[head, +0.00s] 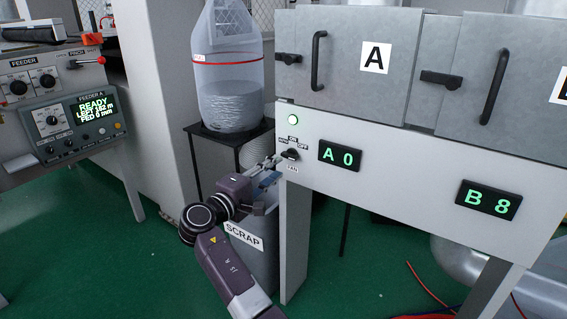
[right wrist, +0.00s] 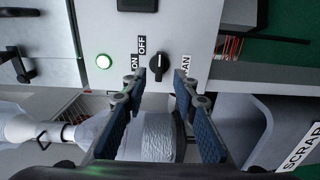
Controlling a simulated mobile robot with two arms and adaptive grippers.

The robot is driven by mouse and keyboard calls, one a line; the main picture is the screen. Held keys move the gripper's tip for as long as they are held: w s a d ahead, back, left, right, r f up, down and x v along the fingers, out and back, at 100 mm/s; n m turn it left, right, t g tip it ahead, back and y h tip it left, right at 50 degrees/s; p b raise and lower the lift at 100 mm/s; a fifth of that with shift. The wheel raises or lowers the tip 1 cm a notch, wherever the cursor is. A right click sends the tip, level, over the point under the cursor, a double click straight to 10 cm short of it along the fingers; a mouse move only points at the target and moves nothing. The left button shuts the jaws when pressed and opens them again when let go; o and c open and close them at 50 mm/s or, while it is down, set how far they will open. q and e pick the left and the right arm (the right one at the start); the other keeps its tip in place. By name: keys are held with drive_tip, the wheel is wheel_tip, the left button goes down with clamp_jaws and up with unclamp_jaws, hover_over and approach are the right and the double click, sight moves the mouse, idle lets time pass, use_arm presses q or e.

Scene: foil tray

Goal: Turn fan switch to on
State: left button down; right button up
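The fan switch (head: 290,155) is a black rotary knob on the grey panel, above a FAN label. In the right wrist view the knob (right wrist: 157,68) has a white mark on the side toward the OFF label (right wrist: 141,46); the ON label (right wrist: 134,66) is partly behind a fingertip. My right gripper (head: 270,164) is just left of the knob in the head view. In the right wrist view my right gripper (right wrist: 160,78) is open and empty, a fingertip on either side of the knob, with visible gaps. My left gripper is not in view.
A lit green lamp (head: 293,119) is above the switch, and display A 0 (head: 339,155) is to its right. The SCRAP bin (head: 262,258) stands below my right gripper. A clear container (head: 228,75) stands behind on a black stand (head: 236,139).

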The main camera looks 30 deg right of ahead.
drive_tip(key=v, duration=0.5)
drive_tip(key=shift+s+a, duration=0.1)
drive_tip(key=shift+a, duration=0.1)
drive_tip(key=shift+f, duration=0.1)
